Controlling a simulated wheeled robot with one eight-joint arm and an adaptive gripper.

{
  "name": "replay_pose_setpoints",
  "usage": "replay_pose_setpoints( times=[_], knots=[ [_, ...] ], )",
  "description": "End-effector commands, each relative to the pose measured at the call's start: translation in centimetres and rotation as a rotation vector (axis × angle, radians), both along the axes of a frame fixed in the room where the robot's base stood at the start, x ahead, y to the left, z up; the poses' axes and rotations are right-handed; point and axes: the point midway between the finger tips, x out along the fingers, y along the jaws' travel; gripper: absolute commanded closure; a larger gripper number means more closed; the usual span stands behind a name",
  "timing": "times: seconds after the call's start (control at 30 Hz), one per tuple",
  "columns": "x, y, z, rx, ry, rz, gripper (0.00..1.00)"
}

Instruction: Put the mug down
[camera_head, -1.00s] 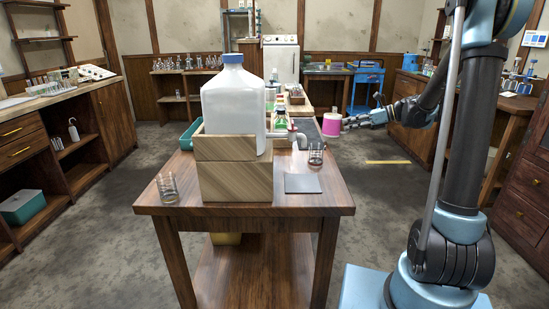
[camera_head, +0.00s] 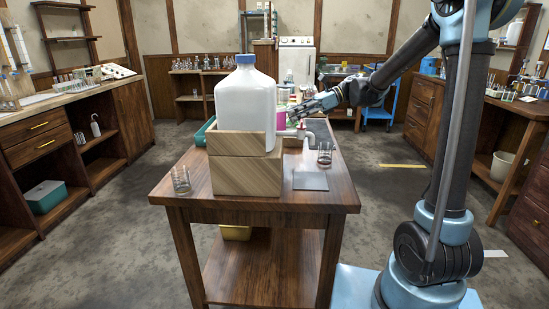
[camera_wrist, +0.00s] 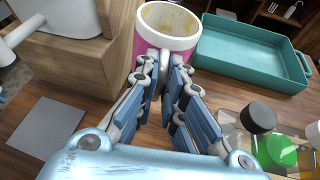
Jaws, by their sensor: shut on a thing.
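The mug is pink with a white rim and handle. In the wrist view the mug (camera_wrist: 147,48) is at the top centre, its mouth showing brownish stains inside. My gripper (camera_wrist: 164,77) is shut on its handle. In the head view the mug (camera_head: 282,97) shows partly, just right of the big white jug, with my gripper (camera_head: 303,108) reaching in from the right. The mug appears upright or slightly tilted over the wooden table (camera_head: 225,206). Its base is hidden, so I cannot tell whether it touches anything.
The white jug (camera_head: 245,105) with a spout stands on a wooden block (camera_head: 244,175). A teal tray (camera_wrist: 250,58) lies beyond the mug. Capped bottles (camera_wrist: 279,150) stand at the right in the wrist view. Glasses (camera_head: 181,181) (camera_head: 325,154) and a grey mat (camera_head: 310,181) are on the table.

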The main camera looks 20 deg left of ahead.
Motion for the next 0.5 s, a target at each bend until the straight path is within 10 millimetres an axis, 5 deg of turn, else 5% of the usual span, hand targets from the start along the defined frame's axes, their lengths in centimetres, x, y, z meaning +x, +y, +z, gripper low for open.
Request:
replay_pose_setpoints(
  times=[0.27,0.5],
  knots=[
    [0.1,-0.1,-0.1,0.001,0.001,-0.001,1.00],
    [0.2,-0.2,-3.1,0.001,0.000,-0.003,1.00]
  ],
)
